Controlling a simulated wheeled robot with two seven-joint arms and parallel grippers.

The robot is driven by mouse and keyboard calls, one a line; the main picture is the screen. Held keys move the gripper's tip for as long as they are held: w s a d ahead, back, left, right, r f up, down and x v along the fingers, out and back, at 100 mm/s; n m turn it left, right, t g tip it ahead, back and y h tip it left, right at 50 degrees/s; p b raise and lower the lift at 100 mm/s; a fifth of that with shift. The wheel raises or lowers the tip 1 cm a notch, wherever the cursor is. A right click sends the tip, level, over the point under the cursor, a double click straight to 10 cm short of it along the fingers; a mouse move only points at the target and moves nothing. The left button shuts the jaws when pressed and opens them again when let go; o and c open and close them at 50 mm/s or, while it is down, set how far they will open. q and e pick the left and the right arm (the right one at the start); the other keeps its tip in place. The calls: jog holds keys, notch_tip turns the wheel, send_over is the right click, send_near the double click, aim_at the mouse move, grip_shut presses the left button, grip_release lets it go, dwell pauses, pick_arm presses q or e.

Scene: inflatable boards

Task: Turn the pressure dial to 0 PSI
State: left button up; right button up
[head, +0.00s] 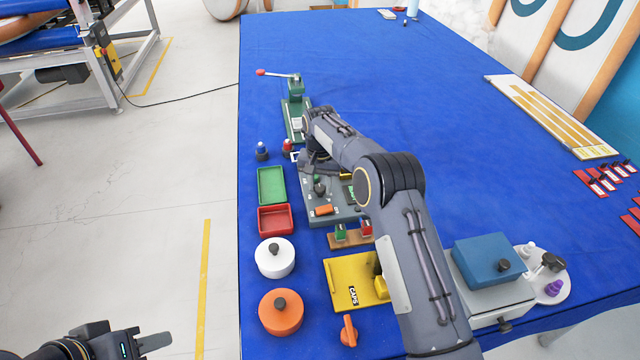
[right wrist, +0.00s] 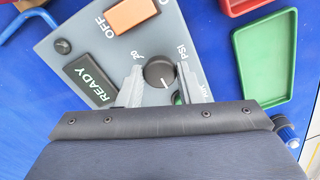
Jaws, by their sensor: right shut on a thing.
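The pressure dial (right wrist: 158,72) is a round dark knob with a white pointer line on a grey control panel (right wrist: 75,38). In the right wrist view the pointer slants towards the lower right, near the right finger. "PSI" is printed beside the dial; the other small marks are hard to read. My right gripper (right wrist: 161,82) is shut on the dial, one finger on each side. In the head view my right arm partly covers the panel (head: 345,217). My left gripper (head: 150,342) is at the lower left, off the table; its opening is unclear.
An orange switch (right wrist: 131,14) marked "OFF" and a "READY" window (right wrist: 88,80) share the panel. Green (head: 271,186) and red (head: 275,220) trays stand left of it. The table's far middle is clear.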

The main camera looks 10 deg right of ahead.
aim_at(320, 187)
jog(key=o, duration=1)
jog(key=shift+c, duration=0.2)
notch_tip(320, 187, up, 8)
jog(key=shift+f+b, duration=0.25)
jog(key=shift+b, duration=0.3)
jog(key=shift+r, duration=0.25)
